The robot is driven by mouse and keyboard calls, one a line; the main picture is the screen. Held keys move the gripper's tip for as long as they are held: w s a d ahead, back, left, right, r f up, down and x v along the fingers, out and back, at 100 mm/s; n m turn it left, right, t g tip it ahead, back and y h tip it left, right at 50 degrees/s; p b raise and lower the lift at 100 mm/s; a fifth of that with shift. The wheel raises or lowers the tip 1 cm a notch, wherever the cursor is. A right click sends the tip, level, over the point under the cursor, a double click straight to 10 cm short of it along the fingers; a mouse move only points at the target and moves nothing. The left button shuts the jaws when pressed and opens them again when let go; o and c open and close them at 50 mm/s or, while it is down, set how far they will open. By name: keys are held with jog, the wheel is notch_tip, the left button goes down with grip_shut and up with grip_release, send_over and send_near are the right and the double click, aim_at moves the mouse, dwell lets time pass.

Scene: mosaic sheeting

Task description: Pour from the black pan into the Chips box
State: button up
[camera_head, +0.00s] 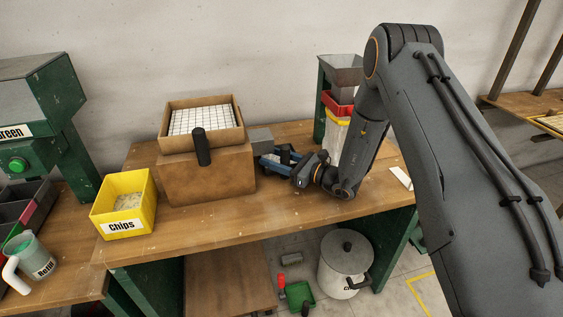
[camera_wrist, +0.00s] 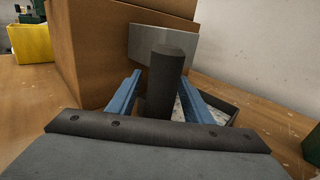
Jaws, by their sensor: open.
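The black pan (camera_wrist: 232,102) is low on the workbench beside the cardboard box, with pale bits inside. Its upright dark handle (camera_wrist: 165,85) stands between the two blue fingers of my gripper (camera_wrist: 160,78). The fingers are apart, one on each side of the handle; I cannot tell whether either touches it. In the head view my gripper (camera_head: 276,160) is right of the cardboard box, and my wrist hides much of the pan. The yellow Chips box (camera_head: 103,221) stands at the bench's left, open at the top, with pale bits inside. It also shows in the wrist view (camera_wrist: 30,44).
A large cardboard box (camera_head: 210,180) stands between the Chips box and my gripper, topped by a tray of white tiles (camera_head: 170,143) with a black handle. A grey block (camera_head: 261,138) is behind the pan. A Refill jug (camera_head: 42,262) is at lower left.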

grip_shut()
jog(key=shift+r, duration=0.1)
dwell(0.3)
